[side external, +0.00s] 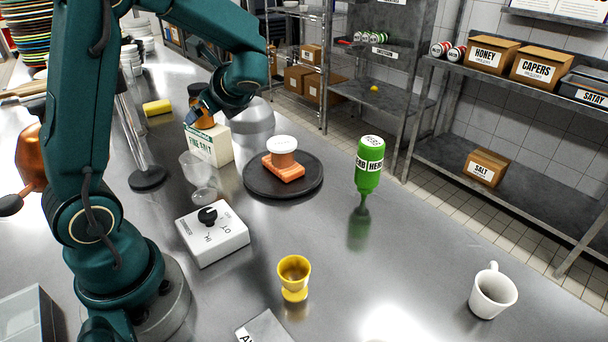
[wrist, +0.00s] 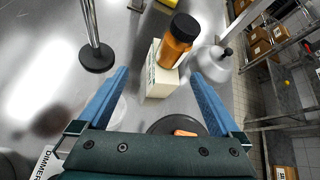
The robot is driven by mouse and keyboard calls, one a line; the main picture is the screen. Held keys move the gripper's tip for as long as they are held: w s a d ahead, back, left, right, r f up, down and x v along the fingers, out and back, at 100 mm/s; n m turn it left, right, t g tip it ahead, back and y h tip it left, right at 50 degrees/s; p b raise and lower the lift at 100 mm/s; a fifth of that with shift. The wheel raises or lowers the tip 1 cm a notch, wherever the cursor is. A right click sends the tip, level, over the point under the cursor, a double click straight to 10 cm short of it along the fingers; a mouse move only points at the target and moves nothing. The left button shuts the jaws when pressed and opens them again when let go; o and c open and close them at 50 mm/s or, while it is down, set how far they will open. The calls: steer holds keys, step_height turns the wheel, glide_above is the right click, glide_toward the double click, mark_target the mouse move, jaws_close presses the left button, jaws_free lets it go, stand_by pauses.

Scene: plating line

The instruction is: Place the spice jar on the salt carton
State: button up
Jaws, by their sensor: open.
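The spice jar, orange with a black lid, stands on top of the white salt carton (side external: 222,146) in the side external view. The jar (wrist: 172,52) and the carton (wrist: 157,83) also show in the wrist view, ahead of my fingers. The jar looks upright. My gripper (side external: 197,113) is open and empty between its blue fingers, which show spread apart in the wrist view (wrist: 160,74). The fingertips are short of the jar in the wrist view. My gripper partly hides the jar in the side external view.
A dark round plate (side external: 256,188) with a salmon-coloured block and a white-topped piece is right of the carton. A clear glass (side external: 197,168), a dimmer box (side external: 215,240), a green bottle (side external: 369,165), a yellow cup (side external: 294,276) and a white mug (side external: 492,293) stand around.

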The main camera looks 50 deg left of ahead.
steer(key=s+d+n+t+h, duration=0.2)
steer(key=s+d+n+h, duration=0.2)
steer(key=d+n, duration=0.3)
steer(key=s+d+n+t+h, duration=0.3)
steer(key=d+n+h, duration=0.4)
steer(key=d, duration=1)
steer(key=shift+s+d+n+t+h, duration=0.35)
steer(key=shift+s+n, duration=0.15)
steer(key=shift+s, duration=0.25)
